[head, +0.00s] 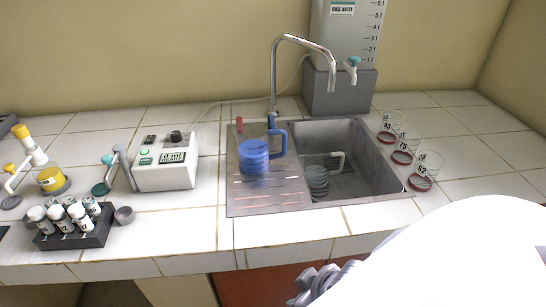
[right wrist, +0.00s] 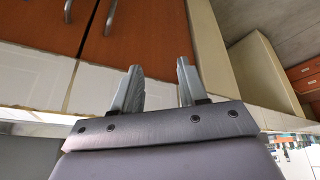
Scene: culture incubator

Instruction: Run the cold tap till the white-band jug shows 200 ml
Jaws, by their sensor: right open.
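A chrome tap (head: 274,75) arches over the sink, its spout end above the basin; I see no water running. A red tap knob (head: 239,123) and a blue tap knob (head: 271,121) stand behind the sink. A jug with a white handle and pale bands (head: 317,178) stands in the basin; its level is too small to read. A blue-banded jug (head: 253,155) with a blue handle stands on the drainboard. My right gripper (head: 303,284) is low in front of the counter. In the right wrist view the right gripper (right wrist: 158,88) is open and empty. My left gripper is not in view.
The sink's drainboard (head: 240,195) is left of its basin (head: 385,175). Several glass vessels with red rings (head: 402,158) stand right of it. A rinse water tank (head: 345,35) is behind. A display device (head: 165,165) and vial rack (head: 75,238) are left. Front tiles are bare.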

